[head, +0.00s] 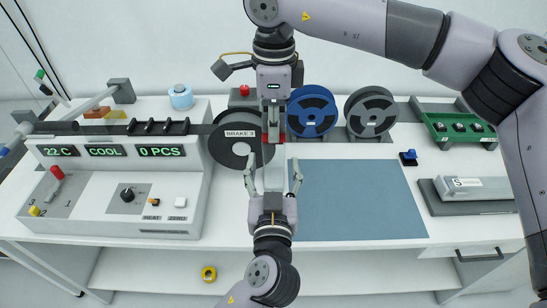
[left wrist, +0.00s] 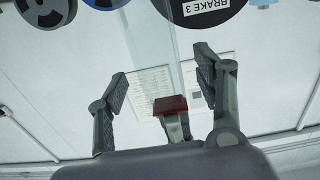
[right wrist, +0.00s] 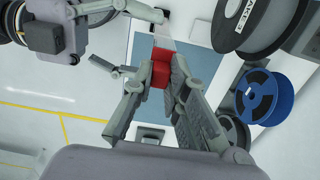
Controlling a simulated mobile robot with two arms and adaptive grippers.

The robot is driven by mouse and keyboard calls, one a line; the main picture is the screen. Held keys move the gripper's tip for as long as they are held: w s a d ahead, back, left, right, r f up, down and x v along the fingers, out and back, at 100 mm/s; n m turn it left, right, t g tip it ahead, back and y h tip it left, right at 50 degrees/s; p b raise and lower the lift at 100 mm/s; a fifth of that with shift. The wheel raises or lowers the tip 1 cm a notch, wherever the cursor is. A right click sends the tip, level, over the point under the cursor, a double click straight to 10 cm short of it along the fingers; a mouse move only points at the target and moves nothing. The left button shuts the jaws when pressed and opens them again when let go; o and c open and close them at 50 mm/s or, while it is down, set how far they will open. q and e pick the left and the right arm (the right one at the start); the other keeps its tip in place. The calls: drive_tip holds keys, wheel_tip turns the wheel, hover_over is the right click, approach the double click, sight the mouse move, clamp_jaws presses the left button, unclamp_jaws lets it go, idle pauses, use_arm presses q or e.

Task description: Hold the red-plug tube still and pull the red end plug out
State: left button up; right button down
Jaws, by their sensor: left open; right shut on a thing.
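The clear, pale tube (head: 273,176) stretches between my two grippers in the head view, over the blue mat's left edge. My right gripper (head: 273,128) comes from the top and is shut on the red end plug (right wrist: 160,73), seen between its fingers in the right wrist view. My left gripper (head: 273,177) is below, open, with one finger on each side of the tube and apart from it. In the left wrist view, a red block (left wrist: 170,104) shows between the open fingers. I cannot tell whether it belongs to the tube. The plug's gripped faces are hidden.
A black "BRAKE 3" reel (head: 228,149), a blue reel (head: 312,112) and a grey reel (head: 371,110) stand behind. A control panel (head: 110,205) is at left. A green tray (head: 455,112) and grey device (head: 470,192) are at right. The blue mat (head: 355,200) is clear.

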sight(273, 162)
use_arm(q)
drive_tip(key=shift+w, duration=1.55)
drive_tip(key=shift+c, duration=0.6)
drive_tip(key=c, duration=1.1)
drive_tip(key=shift+c, duration=0.2)
